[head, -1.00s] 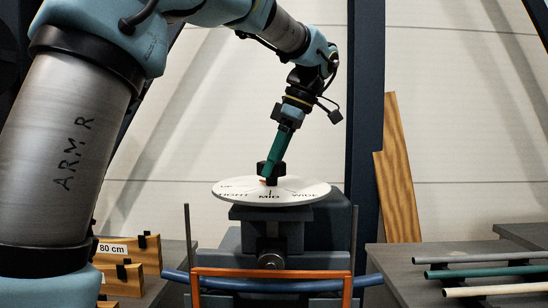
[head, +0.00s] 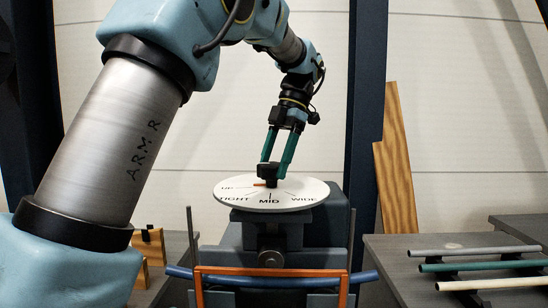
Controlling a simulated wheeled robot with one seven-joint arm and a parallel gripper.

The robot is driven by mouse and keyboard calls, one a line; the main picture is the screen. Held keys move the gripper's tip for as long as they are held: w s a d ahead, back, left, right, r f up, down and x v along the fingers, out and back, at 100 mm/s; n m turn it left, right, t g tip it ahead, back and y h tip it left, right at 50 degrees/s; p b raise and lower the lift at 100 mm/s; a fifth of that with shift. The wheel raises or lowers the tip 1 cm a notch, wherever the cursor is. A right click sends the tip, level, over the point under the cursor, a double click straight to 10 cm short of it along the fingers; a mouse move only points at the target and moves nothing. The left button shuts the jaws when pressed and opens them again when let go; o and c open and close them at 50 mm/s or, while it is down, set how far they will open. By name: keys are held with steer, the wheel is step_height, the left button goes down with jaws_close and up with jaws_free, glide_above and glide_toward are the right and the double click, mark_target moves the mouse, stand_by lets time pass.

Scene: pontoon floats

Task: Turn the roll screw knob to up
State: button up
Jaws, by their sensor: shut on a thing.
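The roll screw knob (head: 271,180) is black with an orange pointer, at the middle of a round white dial (head: 305,203). The dial carries the labels UP, TIGHT, MID and WIDE. The orange pointer (head: 260,184) sticks out to the left of the knob, roughly towards the UP mark (head: 226,187); I cannot tell whether it lines up exactly. My gripper (head: 272,167) comes down from above with its two green fingers on either side of the knob's top, shut on it. The fingertips partly hide the knob.
Below the dial are an orange frame (head: 272,270) and a blue curved tube (head: 180,272). A grey table (head: 400,252) at right bears several rods. Wooden blocks (head: 152,247) stand at left, partly behind my arm. A dark post (head: 365,130) rises behind the dial.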

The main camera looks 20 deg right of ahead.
steer(key=shift+n, duration=0.5)
steer(key=shift+p, duration=0.3)
steer(key=o, duration=1.3)
